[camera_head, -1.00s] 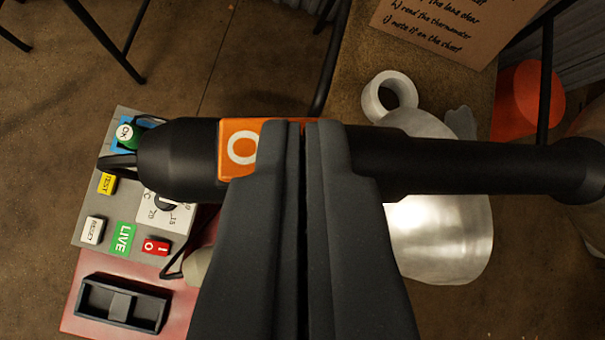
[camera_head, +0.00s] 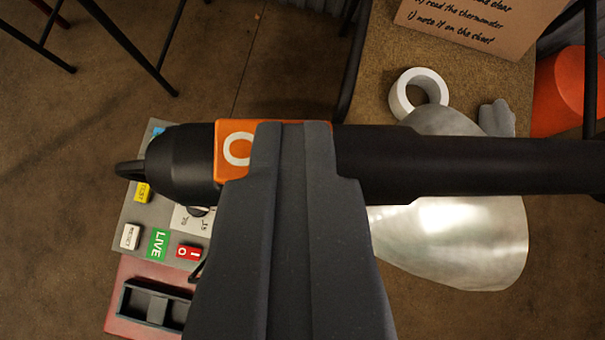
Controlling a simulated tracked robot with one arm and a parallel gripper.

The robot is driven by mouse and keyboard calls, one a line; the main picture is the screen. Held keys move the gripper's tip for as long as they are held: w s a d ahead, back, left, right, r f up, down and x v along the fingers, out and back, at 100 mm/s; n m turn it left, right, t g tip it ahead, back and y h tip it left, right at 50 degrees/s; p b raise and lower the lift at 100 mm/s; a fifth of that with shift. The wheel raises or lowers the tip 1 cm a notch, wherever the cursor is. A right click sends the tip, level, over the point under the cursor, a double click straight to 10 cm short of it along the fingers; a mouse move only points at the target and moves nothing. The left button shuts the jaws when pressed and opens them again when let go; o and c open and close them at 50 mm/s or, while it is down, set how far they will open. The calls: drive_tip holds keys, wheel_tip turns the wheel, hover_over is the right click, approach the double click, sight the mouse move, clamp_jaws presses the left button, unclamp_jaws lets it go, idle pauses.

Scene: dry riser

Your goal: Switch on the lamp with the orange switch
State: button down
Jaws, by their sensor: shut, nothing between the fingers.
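The lamp's black cylindrical body (camera_head: 440,167) lies across the middle of the camera_head view, running off the right edge. A silver reflector dish (camera_head: 467,235) shows behind it. The orange switch (camera_head: 232,158) is set on the body, with a white O on its left part. My gripper (camera_head: 292,126) is shut and empty. Its dark fingers lie in front of the switch and hide its middle and most of its right part; a thin orange edge shows to their right. I cannot tell whether the fingers touch the switch or which way it is set.
A grey panel (camera_head: 140,212) with buttons and a green LIVE label stands behind at left. Below it is a dark tray (camera_head: 155,303) on a red base. A white tape roll (camera_head: 419,92) and a cardboard sign (camera_head: 470,28) lie at upper right. Dark metal legs stand around.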

drive_tip(key=shift+s+a+f, duration=0.7)
drive_tip(key=shift+f, duration=0.05)
drive_tip(key=shift+r+p, duration=0.3)
drive_tip(key=shift+r, duration=0.2)
drive_tip(key=s+d+r+p, duration=0.2)
drive_tip(key=s+r, duration=0.3)
drive_tip(key=r, duration=0.6)
drive_tip(key=shift+s+d+r+p, duration=0.15)
drive_tip(key=shift+s+d+p, duration=0.25)
drive_tip(key=shift+d, duration=0.25)
drive_tip(key=shift+r, duration=0.1)
